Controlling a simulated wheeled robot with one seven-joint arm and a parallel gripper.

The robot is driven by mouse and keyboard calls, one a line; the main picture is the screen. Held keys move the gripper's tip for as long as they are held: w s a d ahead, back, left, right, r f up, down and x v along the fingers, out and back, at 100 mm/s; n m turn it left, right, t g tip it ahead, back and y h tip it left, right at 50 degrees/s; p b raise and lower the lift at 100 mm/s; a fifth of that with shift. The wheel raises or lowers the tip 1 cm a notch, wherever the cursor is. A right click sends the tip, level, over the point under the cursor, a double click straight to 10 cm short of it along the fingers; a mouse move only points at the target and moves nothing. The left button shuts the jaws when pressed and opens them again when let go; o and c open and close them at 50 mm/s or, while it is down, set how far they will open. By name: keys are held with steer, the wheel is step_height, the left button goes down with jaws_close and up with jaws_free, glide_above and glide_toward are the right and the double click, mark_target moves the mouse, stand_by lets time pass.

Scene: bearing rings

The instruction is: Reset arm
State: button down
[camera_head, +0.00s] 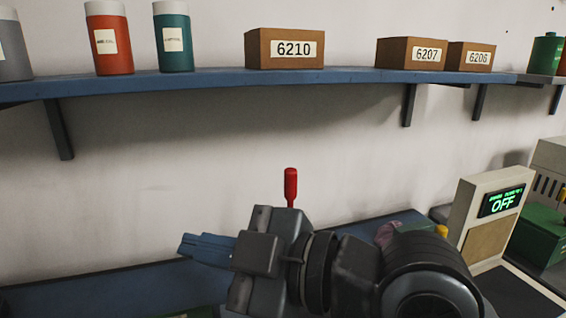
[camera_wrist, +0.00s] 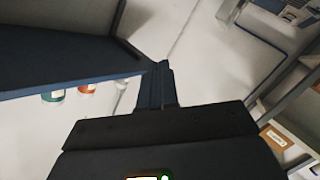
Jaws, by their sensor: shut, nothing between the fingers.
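My gripper (camera_head: 185,244) shows in the lower middle of the head view, with its blue fingers pointing left. The fingers are together and hold nothing. In the wrist view my gripper (camera_wrist: 161,68) also shows, its blue fingers side by side above the dark gripper body. My arm reaches in from the lower right of the head view, below the wall shelf and in front of the wall.
A blue shelf (camera_head: 220,83) spans the wall, carrying cans and boxes, among them the 6210 box (camera_head: 284,61). A red-handled tool (camera_head: 291,188) stands behind my wrist. A device reading OFF (camera_head: 503,201) is at right. A blue bench surface (camera_head: 110,290) lies below.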

steer(key=d+m+t+h, duration=0.2)
steer(key=d+m+t, duration=0.3)
steer(key=m+t, duration=0.65)
steer(key=s+d+f+m+h, duration=1)
steer(key=d+f+m+h, duration=0.15)
steer(key=f, duration=0.25)
steer(key=s+d+f+g+h, duration=0.1)
steer(key=s+d+f, duration=0.1)
steer(key=s+d, duration=0.4)
steer(key=s+d+f+n+g+h, duration=0.1)
steer(key=s+d+f, duration=0.2)
steer(key=s+d, duration=0.4)
steer(key=shift+s+f+n+g, duration=0.3)
steer(key=shift+s+f+g, duration=0.05)
steer(key=shift+s, duration=3.5)
steer(key=shift+d, duration=0.1)
